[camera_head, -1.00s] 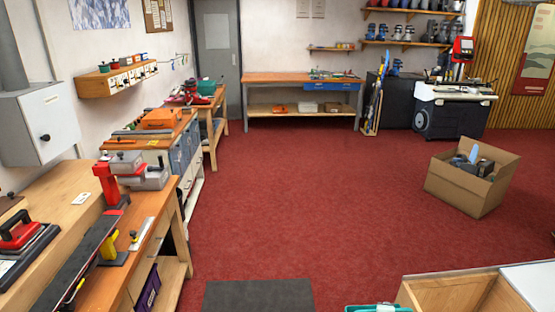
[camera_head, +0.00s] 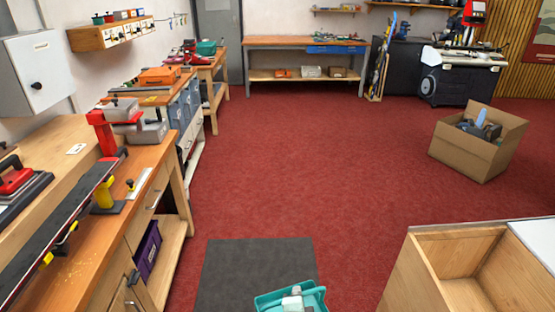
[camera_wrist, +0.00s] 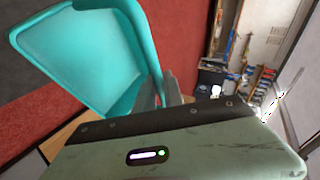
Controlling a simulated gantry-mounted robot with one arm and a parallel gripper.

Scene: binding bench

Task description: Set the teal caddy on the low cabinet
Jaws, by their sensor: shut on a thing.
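The teal caddy (camera_head: 275,302) is at the bottom edge of the head view, partly cut off. It also fills the upper left of the wrist view (camera_wrist: 80,55), where it looks tilted. My gripper (camera_head: 293,298) is shut on the caddy; its fingers (camera_wrist: 160,92) meet the caddy's side in the wrist view. A low wooden cabinet (camera_head: 408,278) with an open compartment and a pale top (camera_head: 538,240) stands at the lower right, to the right of the caddy. I cannot tell for sure that this is the task's low cabinet.
A dark mat (camera_head: 255,268) lies on the red floor just beyond the caddy. A long workbench (camera_head: 95,255) with tools runs along the left. A cardboard box (camera_head: 462,152) with things in it sits on the floor at the right. The middle floor is clear.

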